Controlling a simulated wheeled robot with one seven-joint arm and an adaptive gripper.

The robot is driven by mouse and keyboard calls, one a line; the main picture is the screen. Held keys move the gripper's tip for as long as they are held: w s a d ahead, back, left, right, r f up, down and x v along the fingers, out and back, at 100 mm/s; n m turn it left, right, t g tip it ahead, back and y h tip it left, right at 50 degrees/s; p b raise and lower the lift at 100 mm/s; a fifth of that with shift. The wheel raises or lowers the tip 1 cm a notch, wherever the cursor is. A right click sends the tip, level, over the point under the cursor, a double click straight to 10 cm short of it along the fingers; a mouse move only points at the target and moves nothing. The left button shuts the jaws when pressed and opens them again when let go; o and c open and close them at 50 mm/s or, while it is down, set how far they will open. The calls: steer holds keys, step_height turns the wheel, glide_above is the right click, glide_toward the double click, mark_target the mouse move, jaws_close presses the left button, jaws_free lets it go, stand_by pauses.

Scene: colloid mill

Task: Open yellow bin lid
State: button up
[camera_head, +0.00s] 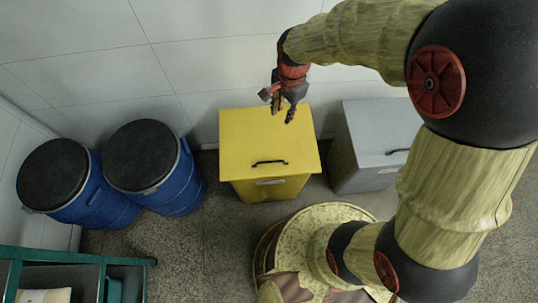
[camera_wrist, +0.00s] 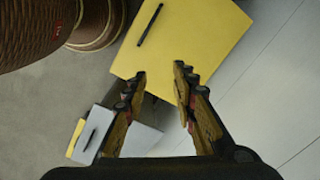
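The yellow bin (camera_head: 262,190) stands on the floor against the wall, with its flat yellow lid (camera_head: 265,130) shut. A black bar handle (camera_head: 269,162) lies near the lid's front edge. My gripper (camera_head: 282,105) is above the back part of the lid, apart from the handle. In the wrist view, the fingers of my gripper (camera_wrist: 160,72) are spread with nothing between them. The yellow lid (camera_wrist: 205,35) lies beyond the fingertips there, and its black handle (camera_wrist: 149,24) shows at the upper middle.
A grey bin (camera_head: 380,140) with a dark handle stands to the right of the yellow bin. Two blue drums (camera_head: 100,205) with black tops stand at the left. A green shelf (camera_head: 85,260) is at the lower left. The floor (camera_head: 200,240) before the yellow bin is partly clear.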

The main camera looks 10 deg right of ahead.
steer(key=a+f+m+g, duration=0.1)
steer(key=a+f+m, duration=0.15)
steer(key=f, duration=0.55)
steer(key=a+f+m+g, duration=0.1)
steer(key=f+m, duration=0.2)
steer(key=f, duration=0.5)
steer(key=m+b, duration=0.2)
glide_above(270, 158)
steer(key=s, duration=0.3)
steer(key=shift+n+g+h, duration=0.25)
steer(key=shift+g+h, duration=0.05)
steer(key=shift+g, duration=0.1)
step_height(270, 158, down, 11)
steer(key=shift+w+a+f, duration=0.1)
steer(key=shift+w+a, duration=0.05)
steer(key=shift+c, duration=1.2)
steer(key=c, duration=0.4)
jaws_close()
